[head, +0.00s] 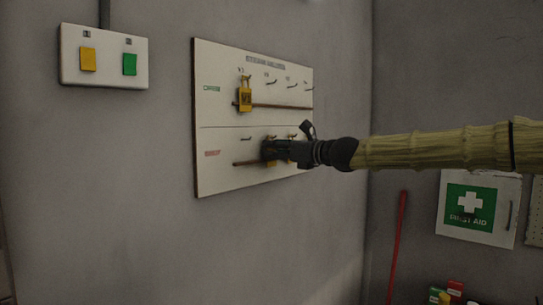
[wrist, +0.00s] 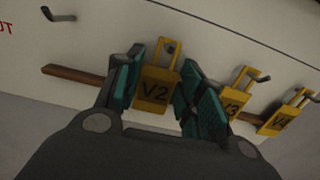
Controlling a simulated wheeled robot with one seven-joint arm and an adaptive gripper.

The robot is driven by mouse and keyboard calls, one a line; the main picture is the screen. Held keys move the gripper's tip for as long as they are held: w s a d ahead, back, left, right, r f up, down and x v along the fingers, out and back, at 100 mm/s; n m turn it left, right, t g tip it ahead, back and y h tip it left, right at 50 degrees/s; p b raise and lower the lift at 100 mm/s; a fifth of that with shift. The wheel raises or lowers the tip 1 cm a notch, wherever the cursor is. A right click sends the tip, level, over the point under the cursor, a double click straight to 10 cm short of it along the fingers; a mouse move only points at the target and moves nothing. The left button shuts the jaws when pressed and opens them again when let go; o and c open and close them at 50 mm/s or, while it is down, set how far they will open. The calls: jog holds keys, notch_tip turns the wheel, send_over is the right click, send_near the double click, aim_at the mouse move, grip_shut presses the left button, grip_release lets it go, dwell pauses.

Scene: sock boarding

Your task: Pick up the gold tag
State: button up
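The gold tag marked V2 (wrist: 154,92) hangs at the lower row of the white wall board (head: 215,165), its loop around a hook in the wrist view. My gripper (wrist: 160,72) has one finger against each side edge of this tag and looks shut on it. In the head view my gripper (head: 270,150) reaches in from the right and hides most of the tag.
Gold tags V3 (wrist: 232,103) and V4 (wrist: 280,122) hang close to the right of my gripper. A lower rail (wrist: 75,76) runs behind the tags. Another gold tag (head: 245,99) hangs on the upper row, with empty hooks to its right. A switch box (head: 105,68) is at left.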

jog(key=shift+d, duration=0.1)
jog(key=s+d+r, duration=0.8)
jog(key=s+d, duration=0.1)
jog(key=s, duration=0.1)
jog(key=shift+d, duration=0.4)
jog(key=shift+f, duration=0.1)
dwell(0.7)
